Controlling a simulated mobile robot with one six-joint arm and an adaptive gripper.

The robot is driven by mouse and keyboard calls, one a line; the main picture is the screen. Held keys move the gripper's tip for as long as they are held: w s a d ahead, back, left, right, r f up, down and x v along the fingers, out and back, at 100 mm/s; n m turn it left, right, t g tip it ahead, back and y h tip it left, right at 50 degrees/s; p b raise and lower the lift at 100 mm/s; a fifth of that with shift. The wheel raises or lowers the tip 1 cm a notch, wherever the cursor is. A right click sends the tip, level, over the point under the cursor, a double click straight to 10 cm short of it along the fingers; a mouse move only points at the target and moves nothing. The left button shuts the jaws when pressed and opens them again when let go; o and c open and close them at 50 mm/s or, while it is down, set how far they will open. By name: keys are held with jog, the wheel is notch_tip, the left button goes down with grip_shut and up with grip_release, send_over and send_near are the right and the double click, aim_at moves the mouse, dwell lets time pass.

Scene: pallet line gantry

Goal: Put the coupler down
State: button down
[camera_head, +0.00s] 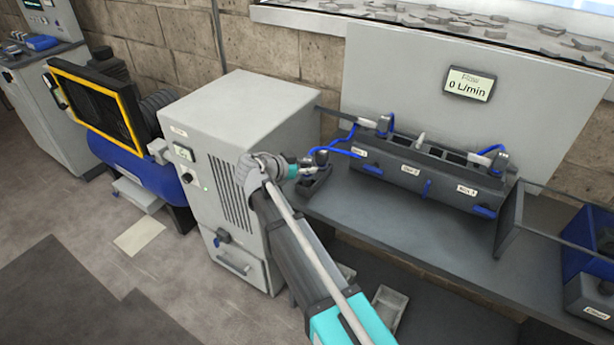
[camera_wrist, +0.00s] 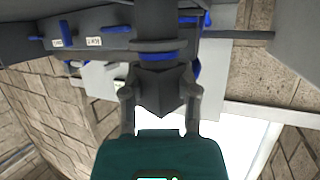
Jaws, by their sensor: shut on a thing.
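The coupler (camera_wrist: 160,88) is a dark grey piece with a blue ring. In the wrist view it sits between the two fingers of my gripper (camera_wrist: 160,108), which are shut on it. In the head view my gripper (camera_head: 308,170) is at the left end of the bench, just right of the grey cabinet. The coupler (camera_head: 321,157) shows there as a small dark piece at the end of a blue hose. A small dark holder (camera_head: 318,188) stands on the bench below my gripper. Whether the coupler touches the holder I cannot tell.
A dark manifold (camera_head: 425,176) with labelled ports and blue hoses stands right of my gripper. A flow display (camera_head: 470,84) on the panel behind reads 0 L/min. The grey cabinet (camera_head: 235,125) is close on the left. The bench front (camera_head: 400,227) is bare.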

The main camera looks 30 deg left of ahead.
jog(key=shift+f+b, duration=0.8)
jog(key=shift+f, duration=0.3)
jog(key=shift+f, duration=0.2)
jog(key=shift+c, duration=1.8)
grip_release()
jog(key=shift+r, duration=0.25)
jog(key=shift+s+r, duration=0.15)
jog(key=shift+s, duration=0.05)
jog(key=p+v, duration=0.4)
jog(key=v, duration=0.7)
jog(key=shift+s+p, duration=0.25)
jog(key=shift+p, duration=0.1)
jog(key=shift+a+r, duration=0.1)
jog(key=shift+r, duration=0.05)
